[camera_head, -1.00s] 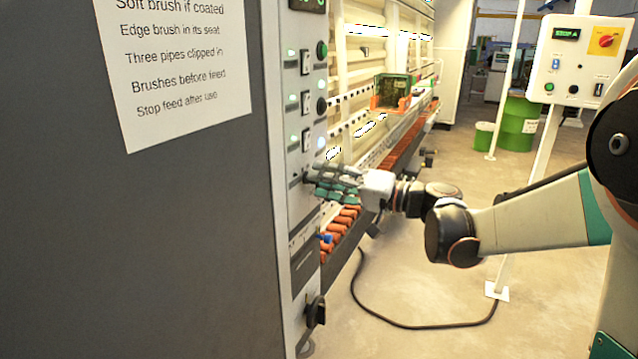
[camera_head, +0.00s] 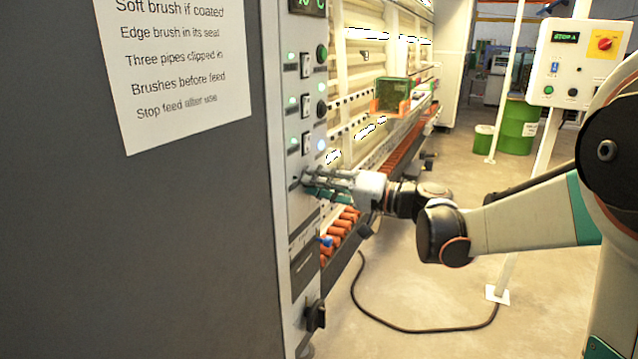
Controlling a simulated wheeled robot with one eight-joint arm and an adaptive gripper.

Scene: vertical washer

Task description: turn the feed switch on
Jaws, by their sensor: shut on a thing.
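The washer's narrow grey control panel (camera_head: 285,160) runs upright at the picture's middle left.
A paper notice (camera_head: 175,65) hangs on the dark cabinet side. Orange brushes or rollers (camera_head: 342,225) lie below and behind my gripper. A green box in an orange holder (camera_head: 392,95) sits further along. A control box on a post (camera_head: 577,62) stands right. A black cable (camera_head: 400,325) crosses the floor.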

